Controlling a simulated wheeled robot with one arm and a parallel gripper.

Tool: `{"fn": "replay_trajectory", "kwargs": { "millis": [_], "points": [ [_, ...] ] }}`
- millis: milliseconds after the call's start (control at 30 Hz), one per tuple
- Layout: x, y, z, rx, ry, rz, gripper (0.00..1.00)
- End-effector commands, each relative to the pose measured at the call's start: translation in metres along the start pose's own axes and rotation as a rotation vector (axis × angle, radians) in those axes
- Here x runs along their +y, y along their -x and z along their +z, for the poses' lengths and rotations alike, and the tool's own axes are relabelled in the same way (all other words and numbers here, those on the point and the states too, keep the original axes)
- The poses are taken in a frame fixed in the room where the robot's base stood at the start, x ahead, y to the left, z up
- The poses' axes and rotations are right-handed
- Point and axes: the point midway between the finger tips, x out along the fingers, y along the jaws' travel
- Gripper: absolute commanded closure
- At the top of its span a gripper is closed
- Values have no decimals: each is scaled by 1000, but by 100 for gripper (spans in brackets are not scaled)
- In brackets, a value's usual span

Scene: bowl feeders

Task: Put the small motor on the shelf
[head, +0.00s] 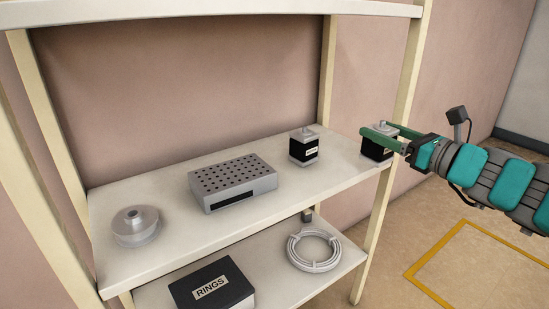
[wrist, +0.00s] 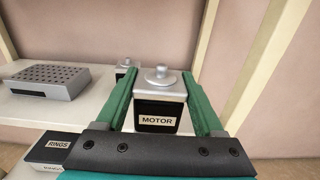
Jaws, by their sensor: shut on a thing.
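The small motor (head: 375,150) is a black block with a silver top and a round knob, at the right end of the middle shelf board (head: 275,205). It also shows in the wrist view (wrist: 158,108), upright, its "MOTOR" label facing me. My gripper (head: 378,130) reaches in from the right and is shut on the motor, with one green finger on each side in the wrist view (wrist: 160,78). The motor's base is at the board's surface or just above it; I cannot tell whether it touches.
A similar black and silver block (head: 304,148) stands left of the motor. A perforated grey box (head: 232,180) and a grey pulley-like part (head: 136,226) stand farther left. Below are a black "RINGS" box (head: 212,288) and a coil (head: 313,250). A shelf post (head: 408,70) rises near my gripper.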

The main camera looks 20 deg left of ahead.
Motion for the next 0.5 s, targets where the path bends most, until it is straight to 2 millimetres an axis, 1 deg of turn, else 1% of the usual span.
{"fn": "replay_trajectory", "kwargs": {
  "millis": [67, 167, 367, 500],
  "points": [
    [0, -2, 1, -2, 0, 0, 100],
    [-3, -9, 0, -1, -1, 1, 100],
    [-13, -41, -4, -2, -1, 0, 100],
    [-21, -69, -8, 2, -1, 2, 100]
  ]
}}
